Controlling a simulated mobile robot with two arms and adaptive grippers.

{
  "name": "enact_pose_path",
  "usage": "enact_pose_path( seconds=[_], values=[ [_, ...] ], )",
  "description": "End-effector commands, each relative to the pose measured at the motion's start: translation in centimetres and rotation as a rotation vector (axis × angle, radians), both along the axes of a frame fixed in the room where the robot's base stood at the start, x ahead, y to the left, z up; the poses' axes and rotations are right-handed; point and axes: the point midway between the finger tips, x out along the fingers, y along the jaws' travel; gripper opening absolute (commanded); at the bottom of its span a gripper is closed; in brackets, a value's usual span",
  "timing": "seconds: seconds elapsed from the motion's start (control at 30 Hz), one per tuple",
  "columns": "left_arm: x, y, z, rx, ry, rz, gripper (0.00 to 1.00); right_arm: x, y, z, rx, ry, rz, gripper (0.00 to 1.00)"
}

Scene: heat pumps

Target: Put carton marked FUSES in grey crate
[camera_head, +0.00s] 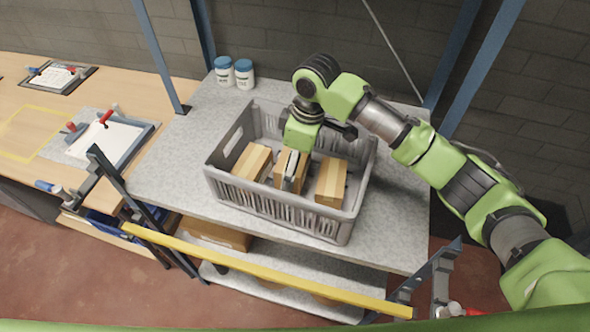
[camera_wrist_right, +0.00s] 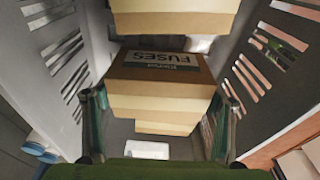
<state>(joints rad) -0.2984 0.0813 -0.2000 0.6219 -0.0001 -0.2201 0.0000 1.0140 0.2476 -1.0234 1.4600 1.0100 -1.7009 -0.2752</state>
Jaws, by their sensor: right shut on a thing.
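The grey crate (camera_head: 341,231) stands on a grey shelf top and holds brown cartons. The carton marked FUSES (camera_wrist_right: 160,72) lies between the fingers of my right gripper (camera_wrist_right: 158,108), its label facing the wrist camera. In the head view my right gripper (camera_head: 291,180) reaches down into the crate, shut on this middle carton (camera_head: 280,167), which it partly hides. Whether the carton touches the crate floor I cannot tell. My left gripper is not in view.
One carton (camera_head: 252,162) lies left of the held one and another (camera_head: 331,182) lies right of it, both in the crate. Two white jars (camera_head: 234,73) stand behind the crate. A yellow bar (camera_head: 265,270) crosses in front of the shelf.

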Motion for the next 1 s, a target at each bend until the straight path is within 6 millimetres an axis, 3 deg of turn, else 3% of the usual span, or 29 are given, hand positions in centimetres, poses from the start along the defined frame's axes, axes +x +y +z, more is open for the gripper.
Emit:
enact_pose_path(
  seconds=[0.2, 0.53, 0.57, 0.6, 0.63, 1.0],
  values=[
    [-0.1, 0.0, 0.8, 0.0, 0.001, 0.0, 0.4, -0.1, 0.0, -2.9, -0.001, 0.002, 0.0, 0.49],
    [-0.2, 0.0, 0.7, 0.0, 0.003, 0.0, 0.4, 0.0, 0.0, -3.4, 0.0, 0.0, 0.0, 0.49],
    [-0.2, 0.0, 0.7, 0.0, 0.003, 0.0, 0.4, -0.1, 0.0, -3.4, -0.001, 0.001, 0.0, 0.79],
    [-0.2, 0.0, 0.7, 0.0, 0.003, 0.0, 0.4, 0.0, 0.0, -3.4, -0.001, 0.001, 0.0, 0.89],
    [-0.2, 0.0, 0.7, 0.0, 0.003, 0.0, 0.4, 0.0, 0.0, -3.4, -0.001, 0.001, 0.0, 0.93],
    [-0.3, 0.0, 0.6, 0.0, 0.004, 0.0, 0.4, 0.0, 0.0, -3.2, 0.0, 0.0, 0.001, 0.93]
  ],
)
